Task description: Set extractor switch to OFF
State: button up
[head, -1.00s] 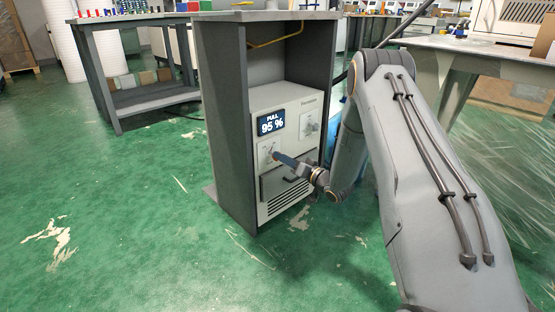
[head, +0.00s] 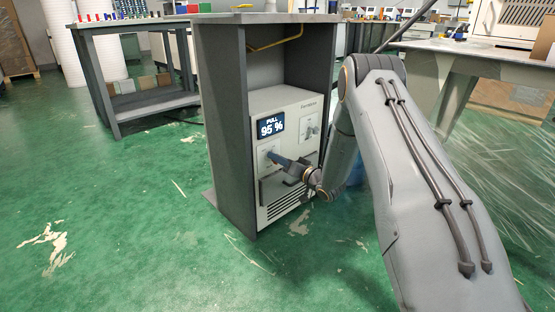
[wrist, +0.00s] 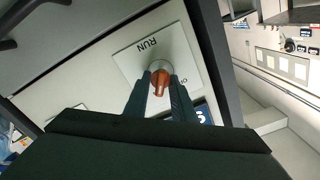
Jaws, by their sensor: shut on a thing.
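My gripper (wrist: 160,84) is shut on the switch, one dark finger on each side of the knob. In the head view my gripper (head: 275,160) reaches the front panel below the display, and the knob is hidden there. I cannot tell which label the knob points to.
A second switch plate (head: 309,127) sits right of the display. A drawer-like front with a dark handle and a vent (head: 287,202) lie below my gripper. The cabinet's side wall (head: 228,130) stands close on the left. Green floor is open in front.

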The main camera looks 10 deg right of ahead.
jog(key=n+p, duration=0.4)
jog(key=n, duration=0.2)
jog(key=shift+s+a, duration=0.15)
jog(key=n+p, duration=0.1)
jog(key=n, duration=0.3)
jog(key=shift+p, duration=0.4)
jog(key=shift+s+a+n+p, duration=0.15)
jog(key=shift+n+p, duration=0.55)
jog(key=shift+n, duration=1.1)
jog(key=shift+f, duration=0.1)
jog(key=o, duration=0.7)
